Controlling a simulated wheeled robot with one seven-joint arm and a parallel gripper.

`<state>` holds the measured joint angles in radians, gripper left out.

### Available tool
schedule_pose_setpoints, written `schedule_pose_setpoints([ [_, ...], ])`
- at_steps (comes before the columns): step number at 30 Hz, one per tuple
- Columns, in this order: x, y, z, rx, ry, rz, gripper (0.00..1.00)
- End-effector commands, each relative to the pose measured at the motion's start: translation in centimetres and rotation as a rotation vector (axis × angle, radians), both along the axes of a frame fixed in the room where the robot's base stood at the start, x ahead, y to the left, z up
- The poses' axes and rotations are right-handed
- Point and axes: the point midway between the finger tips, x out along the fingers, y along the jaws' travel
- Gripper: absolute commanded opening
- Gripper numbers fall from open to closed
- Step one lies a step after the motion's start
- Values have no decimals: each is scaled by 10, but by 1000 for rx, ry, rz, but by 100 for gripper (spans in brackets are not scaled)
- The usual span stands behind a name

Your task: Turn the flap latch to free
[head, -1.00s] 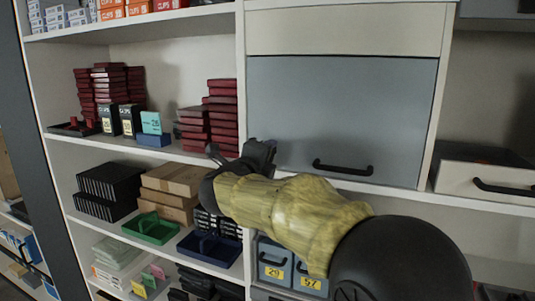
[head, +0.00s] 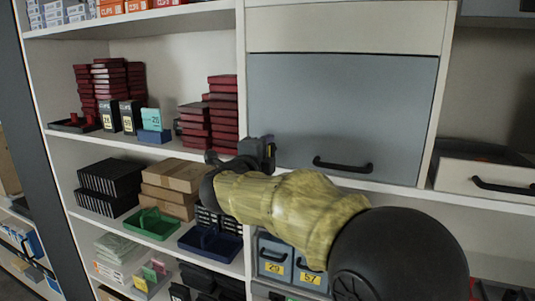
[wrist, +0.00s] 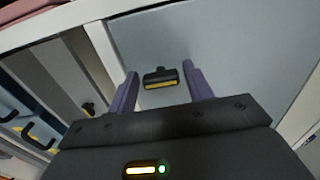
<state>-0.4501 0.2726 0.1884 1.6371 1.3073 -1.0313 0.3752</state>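The flap is a blue-grey panel (head: 340,110) that stands closed in the white shelf unit, with a black bar handle (head: 343,167) low on its face. In the wrist view a small black latch with a yellow strip (wrist: 160,77) sits on the pale panel (wrist: 230,45). My gripper (wrist: 160,72) is open, with its two purple fingers on either side of the latch; a gap shows on both sides. I cannot tell how deep the fingers reach. In the head view my gripper (head: 268,146) is at the flap's lower left corner and the latch is hidden.
Dark red boxes (head: 222,115) are stacked on the shelf just left of my gripper. Below are a green tray (head: 150,225), a blue tray (head: 210,245) and numbered bins (head: 272,258). A white drawer (head: 490,180) is at the right.

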Motion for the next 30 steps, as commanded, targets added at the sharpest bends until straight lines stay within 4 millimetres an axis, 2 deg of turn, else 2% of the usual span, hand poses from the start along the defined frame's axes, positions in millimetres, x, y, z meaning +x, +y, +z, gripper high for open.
schedule_pose_setpoints([
  [10, -1, 0, 0, 2, 0, -1, 62],
  [14, -7, 2, -1, 2, -2, -1, 62],
  [20, -35, 13, -4, 2, -2, 3, 62],
  [30, -99, 37, -4, 3, -2, 3, 62],
])
